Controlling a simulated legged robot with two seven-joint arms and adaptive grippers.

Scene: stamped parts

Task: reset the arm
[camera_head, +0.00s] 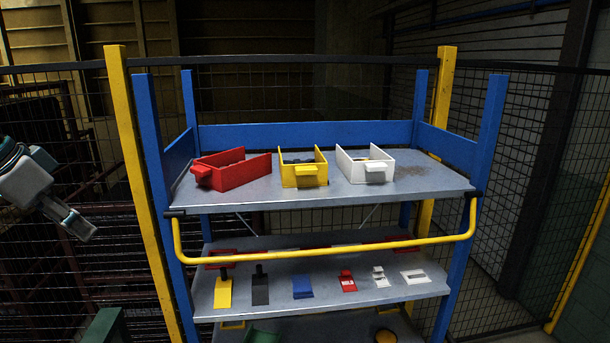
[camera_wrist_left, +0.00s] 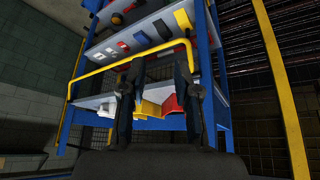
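My left gripper (camera_head: 80,224) is at the left edge of the head view, in the air to the left of the shelf rack and apart from it. In the left wrist view its two dark fingers (camera_wrist_left: 157,72) stand apart with nothing held between them, so it is open and empty. My right arm and gripper are not in view. The blue-framed rack (camera_head: 493,130) holds a red bin (camera_head: 240,173), a yellow bin (camera_head: 303,175) and a white bin (camera_head: 366,172) on its upper shelf (camera_head: 430,186).
A yellow rail (camera_head: 330,252) runs along the rack's front. The lower shelf (camera_head: 437,288) holds several flat parts, including a yellow one (camera_head: 223,293) and a blue one (camera_head: 303,287). Yellow posts (camera_head: 130,150) and black mesh fencing stand around the rack.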

